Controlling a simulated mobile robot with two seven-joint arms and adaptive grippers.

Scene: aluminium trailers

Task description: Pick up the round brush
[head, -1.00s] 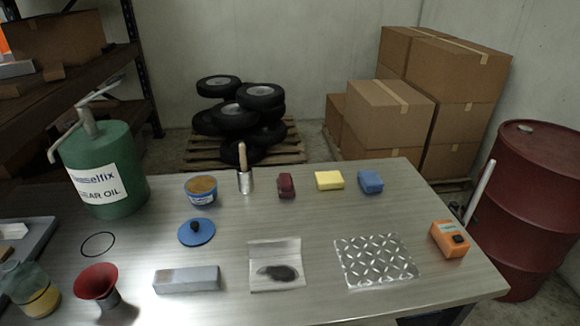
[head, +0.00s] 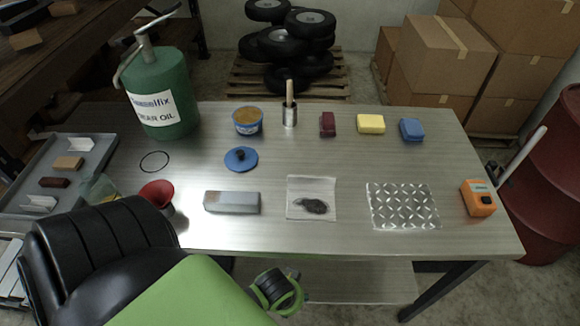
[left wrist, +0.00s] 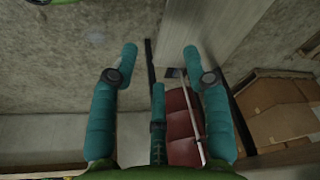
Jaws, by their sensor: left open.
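The round brush (head: 290,104) stands upright on the far side of the table, with its pale wooden handle up and a silvery cylindrical lower part. Whether that part is its ferrule or a cup around it I cannot tell. My right gripper is not in view.
On the table (head: 330,240), a blue tub (head: 248,127) stands left of the brush and a dark red block (head: 327,124) right of it. A green oil can (head: 165,95) stands at the back left. A red funnel (head: 157,193) is near my arm. Bare tabletop lies between items.

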